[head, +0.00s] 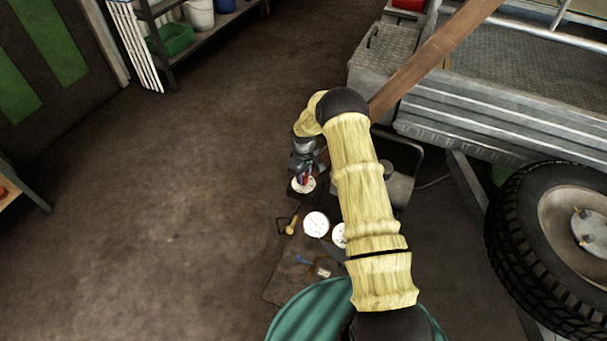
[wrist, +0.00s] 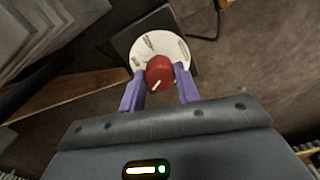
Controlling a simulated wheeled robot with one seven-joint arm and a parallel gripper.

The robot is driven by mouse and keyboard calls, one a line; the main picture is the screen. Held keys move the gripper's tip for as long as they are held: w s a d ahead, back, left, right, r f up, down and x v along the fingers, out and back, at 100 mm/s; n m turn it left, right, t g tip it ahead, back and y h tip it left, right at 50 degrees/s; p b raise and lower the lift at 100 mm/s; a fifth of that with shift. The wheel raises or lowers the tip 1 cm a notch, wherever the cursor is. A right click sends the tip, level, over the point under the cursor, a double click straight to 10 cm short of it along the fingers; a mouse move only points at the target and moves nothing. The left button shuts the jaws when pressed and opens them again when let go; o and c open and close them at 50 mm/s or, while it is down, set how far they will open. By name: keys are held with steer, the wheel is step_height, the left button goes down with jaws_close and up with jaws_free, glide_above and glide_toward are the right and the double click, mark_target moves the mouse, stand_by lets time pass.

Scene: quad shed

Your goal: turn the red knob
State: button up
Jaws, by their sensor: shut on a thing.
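The red knob (wrist: 160,73) shows in the wrist view in front of a round white dial plate (wrist: 146,43) with dark markings. A pale line marks the knob's face. My gripper (wrist: 160,80) is shut on the knob, with one purple finger on each side of it. In the head view my gripper (head: 305,172) is over the white dial plate (head: 303,186), and a little red shows between the fingers. The fingers hide most of the knob there.
Two white round gauges (head: 316,224) (head: 340,235) and a yellow-handled part (head: 291,226) are near the dial. A trailer (head: 480,120) and a large tyre (head: 550,250) stand at the right. A wooden beam (head: 430,55) slants behind my arm. The floor at left is clear.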

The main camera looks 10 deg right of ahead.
steer(key=o, duration=1)
step_height(320, 180, up, 17)
steer(key=p, duration=0.3)
steer(key=shift+a+r+p, duration=0.1)
steer(key=shift+r+p, duration=0.1)
steer(key=shift+p, duration=0.2)
steer(key=s+r+m+t, duration=0.1)
steer(key=s+r+m, duration=0.3)
steer(key=s, duration=0.6)
steer(key=s+r+m+t, duration=0.1)
steer(key=s+r, duration=0.6)
steer(key=s, duration=0.3)
steer(key=s+r+m+t, duration=0.1)
steer(key=s+r+m, duration=0.3)
steer(key=s, duration=0.6)
steer(key=shift+n, duration=0.6)
step_height(320, 180, up, 28)
steer(key=p, duration=2.7)
steer(key=shift+r, duration=0.2)
